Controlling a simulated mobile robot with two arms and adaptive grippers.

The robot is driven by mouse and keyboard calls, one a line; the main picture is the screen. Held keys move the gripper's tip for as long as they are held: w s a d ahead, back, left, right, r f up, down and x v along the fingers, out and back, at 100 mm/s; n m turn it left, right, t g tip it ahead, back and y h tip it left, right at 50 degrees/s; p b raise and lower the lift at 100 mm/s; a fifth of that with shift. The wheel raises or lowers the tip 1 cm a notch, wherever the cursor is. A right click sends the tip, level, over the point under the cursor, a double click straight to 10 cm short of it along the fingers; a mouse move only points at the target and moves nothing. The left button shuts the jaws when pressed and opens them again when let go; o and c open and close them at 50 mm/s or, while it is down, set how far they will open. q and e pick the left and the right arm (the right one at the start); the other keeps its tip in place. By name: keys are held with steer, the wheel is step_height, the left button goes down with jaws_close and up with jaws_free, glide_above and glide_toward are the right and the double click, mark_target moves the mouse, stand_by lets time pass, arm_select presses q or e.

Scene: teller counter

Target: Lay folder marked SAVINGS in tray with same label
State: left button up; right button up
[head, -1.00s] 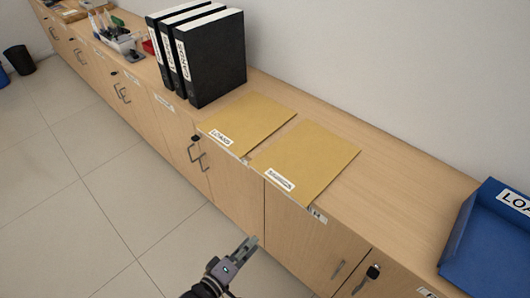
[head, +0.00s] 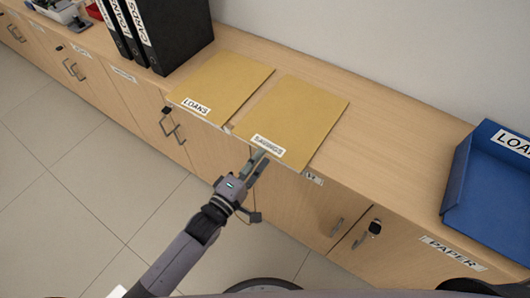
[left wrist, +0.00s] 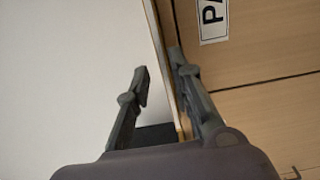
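The tan SAVINGS folder (head: 297,115) lies flat on the wooden counter, its white label at the near corner and its near edge at the counter's front edge. My left gripper (head: 259,162) is at that near edge, beside the label. In the left wrist view its fingers (left wrist: 157,62) are apart, with a thin edge running between them; whether they touch the folder is unclear. A blue tray (head: 490,190) at the right has a label of which "LOA" shows. No tray marked SAVINGS is in view. My right gripper is not in view.
A similar LOANS folder (head: 221,84) lies just left of the SAVINGS folder. Black binders (head: 180,32) stand farther left. The counter (head: 385,140) is bare between the SAVINGS folder and the blue tray. Cabinet doors with handles are below.

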arm_select(q)
steer(key=x, duration=0.3)
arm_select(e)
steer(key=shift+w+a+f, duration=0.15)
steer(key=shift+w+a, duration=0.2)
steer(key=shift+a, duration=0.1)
arm_select(q)
steer(key=shift+c, duration=1.4)
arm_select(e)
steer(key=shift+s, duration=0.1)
arm_select(q)
jaws_close()
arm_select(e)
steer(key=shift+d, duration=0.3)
arm_select(q)
steer(key=shift+r, duration=0.15)
